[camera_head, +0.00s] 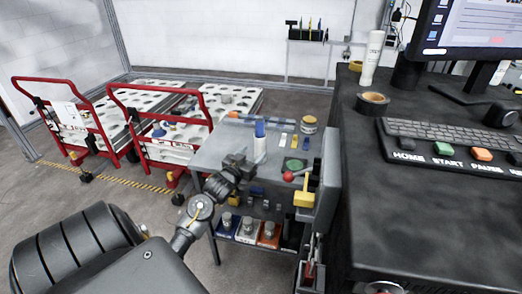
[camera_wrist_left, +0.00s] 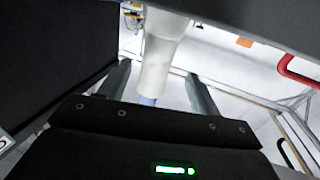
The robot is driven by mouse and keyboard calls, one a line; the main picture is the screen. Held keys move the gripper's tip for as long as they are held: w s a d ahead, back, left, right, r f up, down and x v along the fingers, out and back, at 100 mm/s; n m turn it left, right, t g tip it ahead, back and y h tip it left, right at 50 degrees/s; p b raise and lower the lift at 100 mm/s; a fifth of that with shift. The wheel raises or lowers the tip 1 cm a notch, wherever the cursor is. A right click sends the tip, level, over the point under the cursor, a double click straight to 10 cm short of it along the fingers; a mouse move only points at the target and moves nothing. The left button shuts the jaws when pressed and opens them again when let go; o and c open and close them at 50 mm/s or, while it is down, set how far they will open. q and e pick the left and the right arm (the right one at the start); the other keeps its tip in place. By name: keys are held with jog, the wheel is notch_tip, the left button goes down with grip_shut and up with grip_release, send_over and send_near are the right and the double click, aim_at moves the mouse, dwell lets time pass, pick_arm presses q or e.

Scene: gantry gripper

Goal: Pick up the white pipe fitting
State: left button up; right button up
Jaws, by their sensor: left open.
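A white, roughly cylindrical piece with a blue end (camera_head: 260,146) stands upright on the grey workbench (camera_head: 211,152); I take it for the white pipe fitting. My left gripper (camera_head: 243,158) is just left of it, at about its lower height. In the left wrist view a white tubular piece (camera_wrist_left: 158,62) with a blue end shows between the two spread fingers (camera_wrist_left: 158,76). The fingers are open, with gaps visible on both sides. Whether this is the same piece, I cannot fully tell. My right gripper is not in view.
A dark desk (camera_head: 430,210) with keyboard and monitor fills the right. Two red-railed carts (camera_head: 160,118) stand behind left.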

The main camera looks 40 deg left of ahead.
aim_at(257, 150)
pick_arm(q)
jog(key=shift+x, duration=0.75)
jog(key=x, duration=0.3)
jog(key=shift+w+d+f+p, duration=0.15)
jog(key=shift+w+f+p, duration=0.05)
jog(key=shift+w+p, duration=0.2)
jog(key=shift+w, duration=0.3)
jog(key=c, duration=0.9)
jog(key=shift+r, duration=0.1)
jog(key=shift+c, duration=0.8)
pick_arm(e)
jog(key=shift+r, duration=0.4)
